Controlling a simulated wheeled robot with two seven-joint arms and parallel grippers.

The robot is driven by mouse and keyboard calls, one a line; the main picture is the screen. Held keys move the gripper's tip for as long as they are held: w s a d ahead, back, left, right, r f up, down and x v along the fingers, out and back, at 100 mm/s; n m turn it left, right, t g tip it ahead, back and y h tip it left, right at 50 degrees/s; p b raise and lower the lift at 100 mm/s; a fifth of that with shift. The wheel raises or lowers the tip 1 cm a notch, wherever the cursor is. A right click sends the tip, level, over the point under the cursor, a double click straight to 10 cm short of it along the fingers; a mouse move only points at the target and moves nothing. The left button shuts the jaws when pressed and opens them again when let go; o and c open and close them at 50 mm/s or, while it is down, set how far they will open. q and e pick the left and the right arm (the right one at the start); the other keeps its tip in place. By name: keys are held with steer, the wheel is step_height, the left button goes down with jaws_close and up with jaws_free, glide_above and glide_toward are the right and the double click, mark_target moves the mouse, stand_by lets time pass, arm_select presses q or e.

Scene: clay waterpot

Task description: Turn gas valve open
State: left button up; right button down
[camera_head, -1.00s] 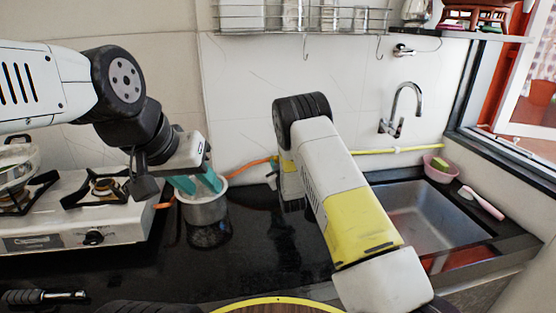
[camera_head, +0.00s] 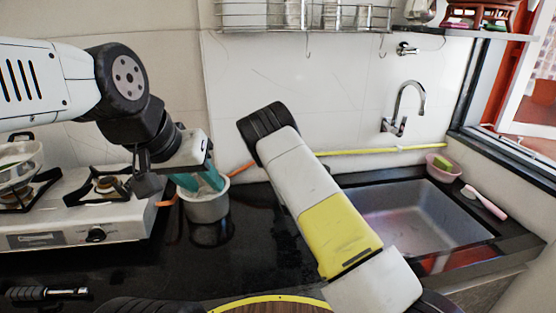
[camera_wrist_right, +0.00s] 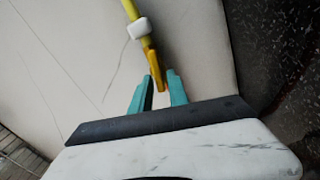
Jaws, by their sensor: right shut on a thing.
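The yellow gas pipe (camera_head: 385,151) runs along the back wall; it also shows in the right wrist view (camera_wrist_right: 131,10), with a white clip (camera_wrist_right: 138,28) on it. The yellow valve handle (camera_wrist_right: 150,58) reaches down between the teal fingers of my right gripper (camera_wrist_right: 161,82), which is shut on its lower end. In the head view my right arm hides the valve and this gripper. My left gripper (camera_head: 200,182) is over the metal pot, its teal fingers apart and nothing seen between them.
The gas stove (camera_head: 90,215) stands at left, with an orange hose (camera_head: 240,168) behind the metal pot (camera_head: 207,207). The sink (camera_head: 420,215) and faucet (camera_head: 402,105) are at right. A wire rack (camera_head: 300,18) hangs above. The black counter (camera_head: 255,235) between pot and sink is mostly clear.

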steer(key=shift+a+f+n, duration=0.15)
steer(key=shift+a+n, duration=0.05)
steer(key=shift+n, duration=1)
steer(key=c, duration=1.5)
jaws_free()
steer(key=shift+s, duration=0.1)
steer(key=s, duration=0.2)
steer(key=s+d, duration=0.1)
steer(key=s, duration=0.4)
steer(key=shift+s+d, duration=0.25)
steer(key=shift+s, duration=0.05)
